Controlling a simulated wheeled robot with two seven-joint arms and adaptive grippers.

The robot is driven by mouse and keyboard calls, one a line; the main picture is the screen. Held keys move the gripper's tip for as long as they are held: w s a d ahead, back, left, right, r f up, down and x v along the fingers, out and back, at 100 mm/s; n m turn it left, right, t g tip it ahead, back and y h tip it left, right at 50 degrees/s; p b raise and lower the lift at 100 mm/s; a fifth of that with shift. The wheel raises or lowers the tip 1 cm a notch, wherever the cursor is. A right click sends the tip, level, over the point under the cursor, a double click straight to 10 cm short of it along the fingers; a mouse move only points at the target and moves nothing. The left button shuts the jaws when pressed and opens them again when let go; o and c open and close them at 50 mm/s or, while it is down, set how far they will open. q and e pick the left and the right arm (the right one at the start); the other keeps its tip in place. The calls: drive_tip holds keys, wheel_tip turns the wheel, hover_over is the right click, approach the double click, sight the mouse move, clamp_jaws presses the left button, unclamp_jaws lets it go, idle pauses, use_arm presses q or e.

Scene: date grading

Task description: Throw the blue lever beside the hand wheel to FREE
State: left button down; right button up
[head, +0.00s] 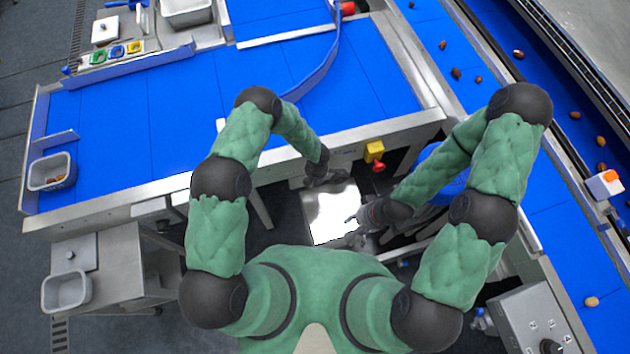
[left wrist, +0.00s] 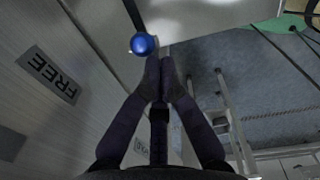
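The blue lever's round knob (left wrist: 143,43) shows in the left wrist view, with a dark rod running up from it. My left gripper (left wrist: 161,78) has its fingertips together, right at the near side of the knob. I cannot tell whether they touch it. A FREE label (left wrist: 48,75) is on the grey panel to the left; a second label lower down is mostly hidden by a finger. In the head view my left gripper (head: 326,180) is at the conveyor's front side and the lever is not visible. My right gripper (head: 354,217) is over a bright metal surface. I cannot make out the hand wheel.
A yellow box with a red button (head: 375,152) is on the conveyor frame, right of my left gripper. The bright metal surface (head: 333,205) lies between my arms. A blue rounded thing (head: 450,178) is partly behind my right arm. The blue belt (head: 180,110) is largely clear.

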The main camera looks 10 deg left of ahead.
use_arm(q)
wheel_tip(320, 180, up, 12)
drive_tip(key=shift+s+d, duration=0.2)
idle(0.4)
drive_tip(key=shift+f, duration=0.1)
idle(0.4)
drive_tip(key=s+a+f+m+t+b, duration=0.1)
drive_tip(key=s+a+f+m+b, duration=0.55)
drive_tip(key=f+m+b, duration=0.35)
drive_tip(key=s+f+m+h+b, duration=0.1)
drive_tip(key=s+m+h+b, duration=0.1)
drive_tip(key=s+m, duration=0.4)
drive_tip(key=s+d+f+m+g+h+b, duration=0.1)
drive_tip(key=s+m+h+b, duration=0.1)
drive_tip(key=s+m, duration=0.4)
drive_tip(key=shift+d+f, duration=0.15)
drive_tip(key=shift+f, duration=0.15)
